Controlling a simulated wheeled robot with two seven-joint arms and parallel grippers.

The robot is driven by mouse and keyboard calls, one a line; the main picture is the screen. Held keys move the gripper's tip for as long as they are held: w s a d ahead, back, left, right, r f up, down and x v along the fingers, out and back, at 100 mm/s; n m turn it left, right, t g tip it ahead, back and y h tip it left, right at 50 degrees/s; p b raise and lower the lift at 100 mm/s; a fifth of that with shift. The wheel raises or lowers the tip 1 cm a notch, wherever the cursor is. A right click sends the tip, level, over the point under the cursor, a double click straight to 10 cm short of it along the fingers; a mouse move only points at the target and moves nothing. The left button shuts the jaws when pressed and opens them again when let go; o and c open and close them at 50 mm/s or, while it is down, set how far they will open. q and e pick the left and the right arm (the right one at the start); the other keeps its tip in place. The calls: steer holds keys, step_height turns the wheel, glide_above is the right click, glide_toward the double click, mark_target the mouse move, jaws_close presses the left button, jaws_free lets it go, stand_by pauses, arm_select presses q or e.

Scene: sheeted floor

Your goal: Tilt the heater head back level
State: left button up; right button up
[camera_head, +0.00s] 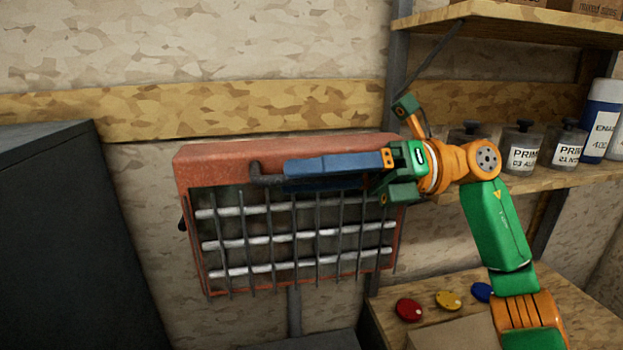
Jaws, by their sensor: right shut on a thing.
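The heater head (215,161) is a red-orange box with white heating bars behind a dark wire grille. It stands on a grey post (294,312) in the middle of the view. Its top side shows, and its grille face narrows toward the bottom; I cannot tell its exact tilt. A dark handle (256,172) runs along the upper front of the head. My right gripper (287,174) reaches in from the right, its blue fingers lying along the upper front and shut on the handle. The fingers hide most of the handle. My left gripper is not in view.
A dark cabinet (70,230) stands at the left. Shelves at the right hold grey jars (520,150) and a blue-and-white container (600,120). Below, a wooden bench (385,320) carries a red disc (409,309), a yellow one and a blue one. A wall lies behind the heater.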

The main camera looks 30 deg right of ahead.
steer(key=shift+w+d, duration=0.15)
steer(key=shift+w, duration=0.15)
steer(key=shift+d+b, duration=0.3)
steer(key=v, duration=0.5)
steer(key=shift+d+b, duration=0.35)
steer(key=shift+b, duration=0.05)
steer(key=p+v, duration=0.5)
steer(key=v, duration=0.3)
steer(key=shift+s+d, duration=0.3)
steer(key=shift+d, duration=0.05)
steer(key=shift+d, duration=0.15)
